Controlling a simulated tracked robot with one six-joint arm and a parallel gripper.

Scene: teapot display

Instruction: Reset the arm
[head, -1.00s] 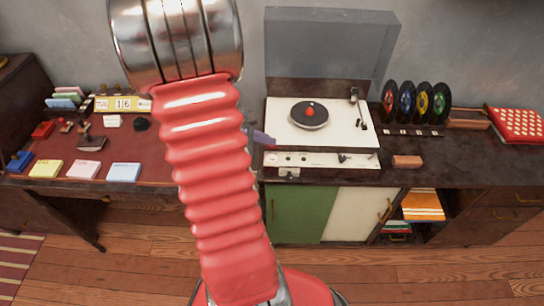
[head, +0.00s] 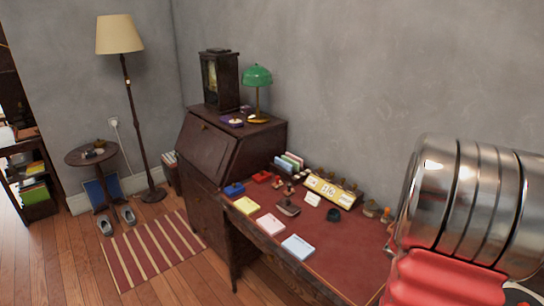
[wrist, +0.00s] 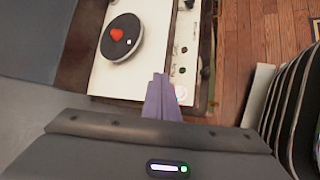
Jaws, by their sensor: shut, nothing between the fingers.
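My gripper (wrist: 161,82) shows in the wrist view as two purple fingers, closed together with nothing between them. It hangs over the near part of a white record player (wrist: 110,78), which has a black platter (wrist: 122,38) with a red piece at its middle. I cannot tell how high the fingertips are above it. In the head view, my red bellows arm and its metal joint fill the lower right, and the gripper is out of the picture.
In the head view, a desk (head: 345,262) holds notepads, a stamp and a calendar (head: 330,190). A dark bureau (head: 212,150) bears a green lamp (head: 257,78). A floor lamp (head: 120,35) stands behind a striped rug (head: 150,250). Dark upright things (wrist: 290,110) line the wrist view's right.

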